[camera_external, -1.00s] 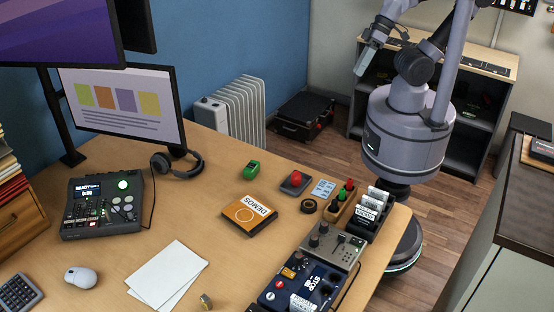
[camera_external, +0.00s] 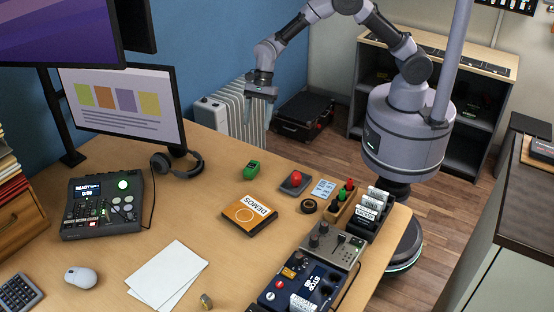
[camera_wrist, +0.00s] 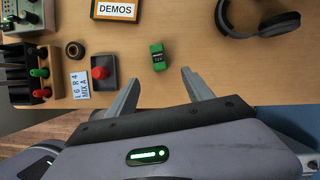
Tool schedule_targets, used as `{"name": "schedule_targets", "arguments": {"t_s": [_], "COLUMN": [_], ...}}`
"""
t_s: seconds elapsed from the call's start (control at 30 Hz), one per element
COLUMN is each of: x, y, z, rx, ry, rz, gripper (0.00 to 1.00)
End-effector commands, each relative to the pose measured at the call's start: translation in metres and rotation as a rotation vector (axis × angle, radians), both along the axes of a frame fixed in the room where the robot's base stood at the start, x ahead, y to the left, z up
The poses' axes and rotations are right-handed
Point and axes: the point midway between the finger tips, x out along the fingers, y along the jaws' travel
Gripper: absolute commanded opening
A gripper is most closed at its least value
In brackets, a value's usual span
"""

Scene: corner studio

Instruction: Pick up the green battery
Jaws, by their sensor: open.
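The green battery (camera_external: 251,170) lies on the wooden desk (camera_external: 215,165) near its back edge, a small green block with a dark, lettered face. It also shows in the wrist view (camera_wrist: 158,57), just beyond the fingertips and roughly centred between them. My gripper (camera_external: 259,115) is above and behind the battery in the external view, fingers pointing down and apart from it. In the wrist view my gripper (camera_wrist: 160,84) is open, with nothing between its fingers.
A red-button box (camera_wrist: 103,74) and a label card (camera_wrist: 79,85) lie beside the battery. A roll of tape (camera_external: 309,206), a DEMOS box (camera_external: 249,215) and headphones (camera_external: 177,164) are nearby. The white radiator (camera_external: 238,112) stands behind the desk.

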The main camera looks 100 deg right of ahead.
Motion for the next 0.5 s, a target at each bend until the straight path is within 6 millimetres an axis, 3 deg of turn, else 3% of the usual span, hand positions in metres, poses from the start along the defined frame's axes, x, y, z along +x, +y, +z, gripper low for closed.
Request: {"name": "schedule_targets", "arguments": {"t_s": [0.3,0.5], "x": [0.018,0.027], "y": [0.024,0.036], "z": [-0.087,-0.118], "rx": [0.007,0.006], "ry": [0.013,0.012], "rz": [-0.020,-0.018], "gripper": [0.60,0.60]}}
